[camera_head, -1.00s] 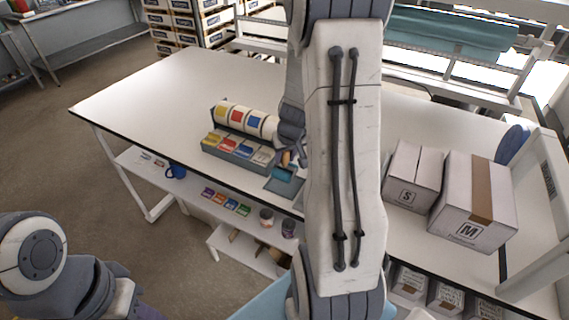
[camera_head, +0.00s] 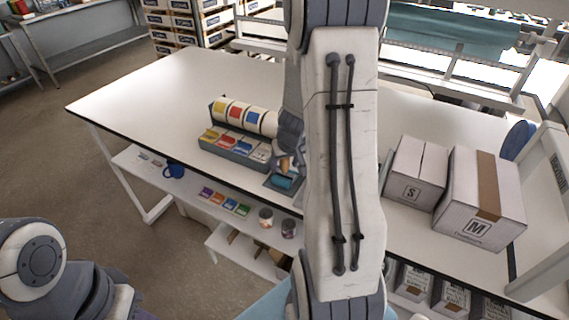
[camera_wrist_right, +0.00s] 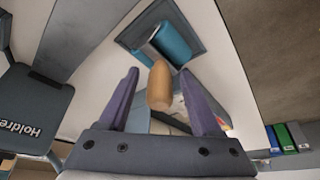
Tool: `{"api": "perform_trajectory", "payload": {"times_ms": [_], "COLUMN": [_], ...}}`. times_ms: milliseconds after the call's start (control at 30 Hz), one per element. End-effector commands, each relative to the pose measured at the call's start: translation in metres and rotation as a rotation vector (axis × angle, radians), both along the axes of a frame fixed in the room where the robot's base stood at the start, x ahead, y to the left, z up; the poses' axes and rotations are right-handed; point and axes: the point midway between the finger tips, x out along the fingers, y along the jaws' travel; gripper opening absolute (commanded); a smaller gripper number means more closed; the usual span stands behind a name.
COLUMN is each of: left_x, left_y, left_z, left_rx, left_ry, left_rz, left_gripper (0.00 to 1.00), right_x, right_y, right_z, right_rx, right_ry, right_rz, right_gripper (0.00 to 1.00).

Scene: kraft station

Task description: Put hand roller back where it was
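The hand roller has a teal roller head (camera_wrist_right: 170,42) and a tan wooden handle (camera_wrist_right: 160,86). In the right wrist view its head lies at a dark shallow tray (camera_wrist_right: 192,22), and the handle points toward my gripper. In the head view the teal head (camera_head: 283,183) also shows in the tray at the table's front edge. My right gripper (camera_wrist_right: 160,88) has its purple fingers apart, one on each side of the handle, with a visible gap on both sides. In the head view its fingers are partly hidden behind my arm. My left gripper is out of view; only its arm shows at lower left.
A label dispenser (camera_head: 245,118) with coloured rolls and a row of card bins (camera_head: 232,147) stand left of the tray. Boxes marked S (camera_head: 412,190) and M (camera_head: 476,230) stand right of my arm. The far left tabletop (camera_head: 170,85) is clear.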

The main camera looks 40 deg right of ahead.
Motion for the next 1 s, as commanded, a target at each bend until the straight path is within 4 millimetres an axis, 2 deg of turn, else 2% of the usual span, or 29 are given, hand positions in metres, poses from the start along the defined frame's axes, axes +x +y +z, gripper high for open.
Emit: {"api": "perform_trajectory", "payload": {"times_ms": [167,267,500,700,833,1000], "left_x": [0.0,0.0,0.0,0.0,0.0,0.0], "left_y": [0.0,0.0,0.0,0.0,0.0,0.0], "left_z": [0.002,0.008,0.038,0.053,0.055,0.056], "left_rx": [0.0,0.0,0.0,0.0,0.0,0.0], "left_ry": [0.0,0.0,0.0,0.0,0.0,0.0], "left_rz": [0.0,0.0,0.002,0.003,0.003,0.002], "left_gripper": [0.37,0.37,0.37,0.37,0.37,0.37], "right_x": [0.0,-0.001,-0.018,-0.032,-0.038,-0.042], "right_y": [0.0,0.0,0.007,0.013,0.016,0.017], "right_z": [0.002,0.009,0.058,0.093,0.106,0.114], "right_rx": [0.0,0.0,-0.002,-0.002,-0.002,-0.001], "right_ry": [0.0,-0.001,-0.002,-0.003,-0.004,-0.001], "right_rz": [0.0,0.0,0.0,0.0,0.0,0.0], "right_gripper": [0.65,0.65,0.65,0.65,0.65,0.65]}}
